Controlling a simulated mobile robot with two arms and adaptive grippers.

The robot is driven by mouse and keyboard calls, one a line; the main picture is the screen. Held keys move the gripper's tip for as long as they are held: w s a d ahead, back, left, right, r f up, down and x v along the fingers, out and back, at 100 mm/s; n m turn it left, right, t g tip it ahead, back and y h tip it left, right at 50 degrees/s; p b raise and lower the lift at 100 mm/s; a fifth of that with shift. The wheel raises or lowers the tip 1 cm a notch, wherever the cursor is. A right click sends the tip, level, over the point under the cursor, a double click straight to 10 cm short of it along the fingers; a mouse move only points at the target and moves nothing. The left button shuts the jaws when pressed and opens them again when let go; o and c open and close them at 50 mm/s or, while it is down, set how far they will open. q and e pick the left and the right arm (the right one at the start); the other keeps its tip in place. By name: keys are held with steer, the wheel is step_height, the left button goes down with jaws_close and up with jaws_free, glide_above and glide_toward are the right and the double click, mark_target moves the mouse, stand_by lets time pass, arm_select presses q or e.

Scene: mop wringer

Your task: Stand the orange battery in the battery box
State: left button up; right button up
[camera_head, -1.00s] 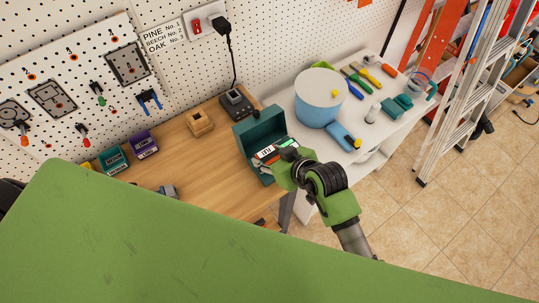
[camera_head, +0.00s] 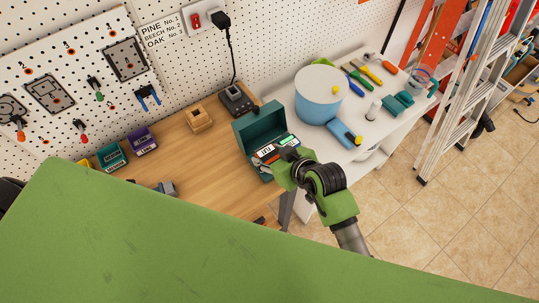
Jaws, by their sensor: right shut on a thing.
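The teal battery box (camera_head: 252,131) stands with its lid open at the right end of the wooden bench. White, dark and orange-red parts show in its opening, too small to tell apart. My right gripper (camera_head: 286,160) is at the box's front right side, over its opening. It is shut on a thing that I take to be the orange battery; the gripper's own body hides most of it. I cannot tell whether the battery is upright or touches the box floor. My left gripper is not in view.
A blue round tin (camera_head: 318,100) and a blue-yellow tool (camera_head: 344,133) are on the white table right of the box. A wooden block (camera_head: 199,119) and a black charger (camera_head: 237,99) stand behind it.

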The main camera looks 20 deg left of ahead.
steer(key=o, duration=1.1)
steer(key=shift+s+d+f, duration=0.1)
steer(key=shift+s+f, duration=0.1)
steer(key=shift+f, duration=0.25)
steer(key=shift+o, duration=0.2)
steer(key=shift+f, duration=0.1)
steer(key=shift+d, duration=0.1)
steer(key=v, duration=1.2)
steer(key=shift+a+r, duration=0.35)
steer(key=shift+r, duration=0.1)
